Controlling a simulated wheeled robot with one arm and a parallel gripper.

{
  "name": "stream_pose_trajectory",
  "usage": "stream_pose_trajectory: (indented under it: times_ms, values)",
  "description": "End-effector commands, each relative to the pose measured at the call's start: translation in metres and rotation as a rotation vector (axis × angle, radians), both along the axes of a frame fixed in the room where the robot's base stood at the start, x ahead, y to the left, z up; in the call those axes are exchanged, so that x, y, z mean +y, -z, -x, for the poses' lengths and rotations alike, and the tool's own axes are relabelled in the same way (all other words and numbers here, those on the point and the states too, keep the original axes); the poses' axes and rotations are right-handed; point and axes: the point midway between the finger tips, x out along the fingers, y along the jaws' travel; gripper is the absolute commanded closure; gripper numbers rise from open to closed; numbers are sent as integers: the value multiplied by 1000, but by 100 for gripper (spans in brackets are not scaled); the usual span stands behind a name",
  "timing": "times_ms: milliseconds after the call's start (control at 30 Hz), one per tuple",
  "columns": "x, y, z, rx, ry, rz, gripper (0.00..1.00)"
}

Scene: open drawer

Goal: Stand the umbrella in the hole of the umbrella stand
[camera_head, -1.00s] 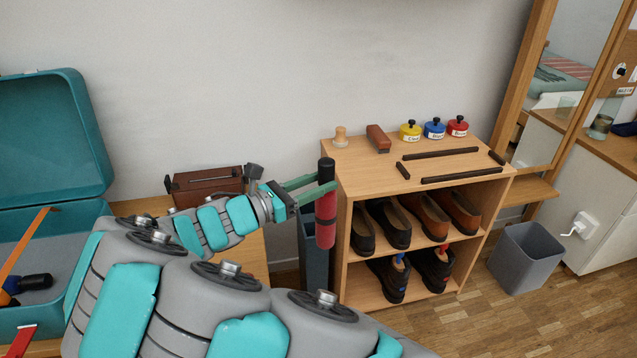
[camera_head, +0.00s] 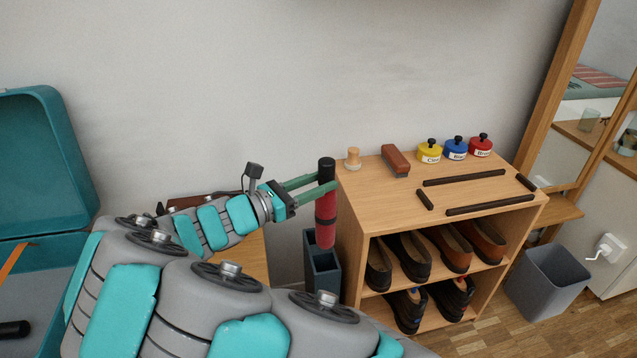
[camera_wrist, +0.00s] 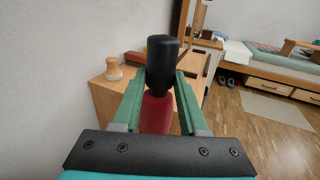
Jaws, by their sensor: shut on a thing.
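My gripper (camera_head: 312,184) is shut on the red umbrella (camera_head: 326,215), just below its black handle. The umbrella hangs upright, handle up, and it also shows between the fingers in the wrist view (camera_wrist: 157,112). The dark grey umbrella stand (camera_head: 323,278) stands on the floor left of the shoe rack. The umbrella's lower end is at the stand's top opening in the head view. I cannot tell whether the tip is inside a hole or in front of the stand. The stand is hidden in the wrist view.
The wooden shoe rack (camera_head: 362,218) is close to the right of the umbrella, with a wooden knob-shaped item (camera_head: 352,159), a brush (camera_head: 396,160) and polish tins on top. A grey bin (camera_head: 548,284) stands further right. An open teal case (camera_head: 45,160) is at left.

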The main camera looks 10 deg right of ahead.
Motion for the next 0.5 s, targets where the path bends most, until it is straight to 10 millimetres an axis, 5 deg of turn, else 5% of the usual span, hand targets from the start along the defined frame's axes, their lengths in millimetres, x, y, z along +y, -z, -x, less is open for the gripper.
stream_pose_trajectory:
  times_ms: [500]
  values:
    - [0,32,0,0,0,2,100]
